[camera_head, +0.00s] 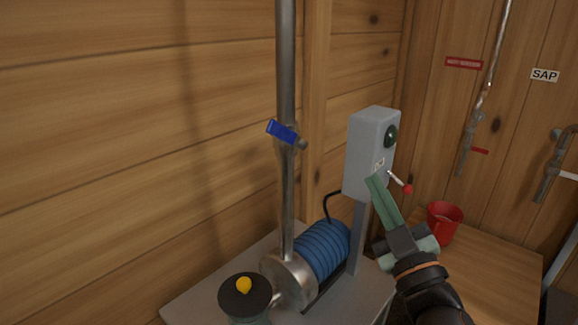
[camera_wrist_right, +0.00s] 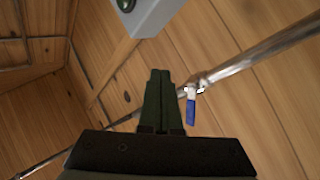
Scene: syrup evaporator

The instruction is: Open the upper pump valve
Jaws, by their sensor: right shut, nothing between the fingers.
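The upper pump valve has a blue lever handle (camera_head: 282,131) on the vertical metal pipe (camera_head: 286,60). In the head view the handle sits across the pipe, tilted down to the right. The blue handle also shows in the right wrist view (camera_wrist_right: 191,112), right of the fingertips and apart from them. My right gripper (camera_head: 375,181) is shut and empty, in front of the grey switch box and to the right of the valve. Its green fingers are together in the wrist view (camera_wrist_right: 158,72). My left gripper is not in view.
The grey switch box (camera_head: 368,155) has a green button and a red-tipped lever (camera_head: 402,183). A blue pump motor (camera_head: 324,250) stands below the pipe. A red bucket (camera_head: 443,222) stands at the right. A wooden wall is behind.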

